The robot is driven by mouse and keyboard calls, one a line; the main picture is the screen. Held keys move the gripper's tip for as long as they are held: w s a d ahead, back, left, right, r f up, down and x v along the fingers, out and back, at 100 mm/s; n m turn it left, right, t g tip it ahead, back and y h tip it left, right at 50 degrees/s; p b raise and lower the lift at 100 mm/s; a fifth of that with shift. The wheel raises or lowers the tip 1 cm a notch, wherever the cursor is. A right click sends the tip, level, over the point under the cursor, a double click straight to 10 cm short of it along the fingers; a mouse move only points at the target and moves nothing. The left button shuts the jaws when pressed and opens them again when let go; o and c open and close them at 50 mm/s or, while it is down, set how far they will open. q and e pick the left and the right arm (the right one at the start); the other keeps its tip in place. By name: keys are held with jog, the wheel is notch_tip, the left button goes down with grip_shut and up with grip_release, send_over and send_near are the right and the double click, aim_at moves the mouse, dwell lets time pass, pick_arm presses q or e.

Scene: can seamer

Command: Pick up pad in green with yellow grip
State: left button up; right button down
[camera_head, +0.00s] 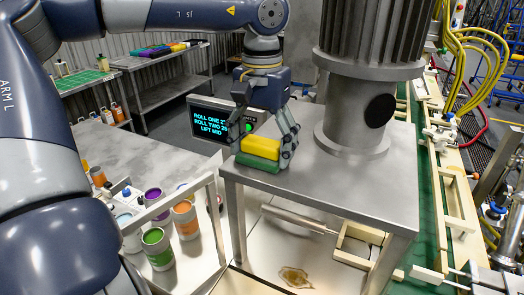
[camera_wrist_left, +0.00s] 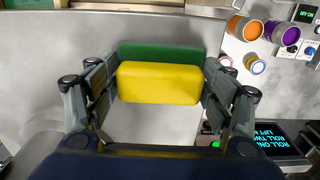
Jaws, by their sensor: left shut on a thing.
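The green pad (camera_head: 257,165) with its yellow grip (camera_head: 261,148) is at the front left corner of the steel machine top (camera_head: 320,185). My left gripper (camera_head: 266,143) is over it, with its fingers shut on the yellow grip. In the left wrist view the yellow grip (camera_wrist_left: 158,83) lies between the two fingers, and the green pad (camera_wrist_left: 165,50) shows behind it. I cannot tell whether the pad touches the steel top or is just above it. My right gripper is not in view.
A display with a green button (camera_head: 215,120) is just left of the gripper. A thick grey column (camera_head: 350,125) stands on the steel top to the right. Open cans of purple, orange and green paint (camera_head: 157,245) stand lower left. A conveyor (camera_head: 440,200) runs along the right.

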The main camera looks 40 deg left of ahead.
aim_at(257, 141)
pick_arm(q)
jog(key=shift+r, duration=0.3)
jog(key=r, duration=0.1)
jog(key=b, duration=0.1)
jog(key=r+b, duration=0.1)
jog(key=shift+s+a+r, duration=0.3)
jog(key=shift+s+a, duration=0.05)
jog(key=shift+s, duration=0.05)
jog(key=s+a+r+b, duration=0.1)
jog(key=s+a+b, duration=0.3)
jog(key=s+a, duration=0.4)
jog(key=shift+s+a+r, duration=0.2)
jog(key=shift+s+r, duration=0.15)
jog(key=shift+s, duration=1.85)
jog(key=o, duration=0.5)
jog(key=c, duration=0.4)
